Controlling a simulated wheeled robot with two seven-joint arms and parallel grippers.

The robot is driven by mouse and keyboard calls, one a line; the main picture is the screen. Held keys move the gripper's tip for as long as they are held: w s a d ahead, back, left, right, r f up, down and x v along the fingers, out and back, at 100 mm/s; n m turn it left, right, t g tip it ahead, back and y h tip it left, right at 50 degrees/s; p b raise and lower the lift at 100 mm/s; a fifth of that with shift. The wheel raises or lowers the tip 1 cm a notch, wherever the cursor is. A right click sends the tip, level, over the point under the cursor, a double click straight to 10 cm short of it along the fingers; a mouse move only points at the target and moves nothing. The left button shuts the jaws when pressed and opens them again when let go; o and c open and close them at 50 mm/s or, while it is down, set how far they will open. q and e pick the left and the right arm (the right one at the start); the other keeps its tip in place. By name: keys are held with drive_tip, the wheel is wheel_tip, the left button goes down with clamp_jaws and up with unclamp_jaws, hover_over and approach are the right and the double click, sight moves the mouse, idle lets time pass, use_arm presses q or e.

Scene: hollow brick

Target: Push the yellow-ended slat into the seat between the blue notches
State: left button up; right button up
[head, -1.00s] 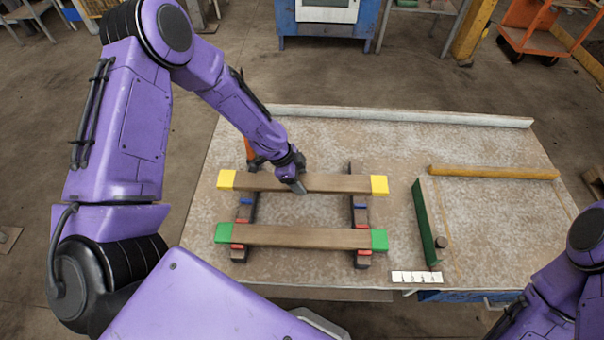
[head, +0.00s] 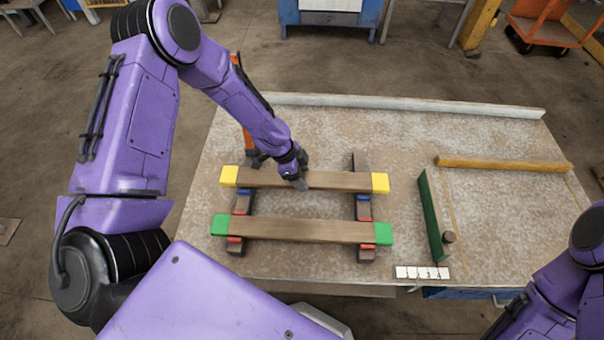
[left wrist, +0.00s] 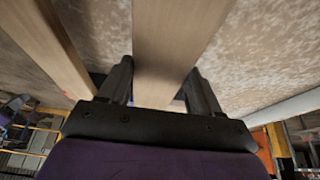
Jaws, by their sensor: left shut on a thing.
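The yellow-ended slat (head: 340,181) lies crosswise over the far part of two dark rails. My left gripper (head: 298,182) is shut on its middle from above. In the left wrist view the slat (left wrist: 176,40) runs between the two fingers (left wrist: 160,68). The left blue notch marks (head: 245,194) and right blue notch marks (head: 362,196) show just at the slat's near edge, partly covered. I cannot tell whether the slat is down in the seat. My right gripper is out of view; only part of my right arm shows.
A green-ended slat (head: 300,229) crosses the rails nearer me, beside red marks (head: 236,239). To the right are a green bar (head: 434,215), a wooden strip (head: 500,163) and a numbered white card (head: 422,272). A pale ledge (head: 400,103) edges the table's far side.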

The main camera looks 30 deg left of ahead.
use_arm(q)
drive_tip(key=shift+f+b, duration=1)
drive_tip(key=shift+f, duration=0.2)
idle(0.6)
drive_tip(key=o, duration=1.4)
drive_tip(key=shift+r, duration=0.1)
drive_tip(key=v, duration=1)
drive_tip(key=shift+r, duration=0.25)
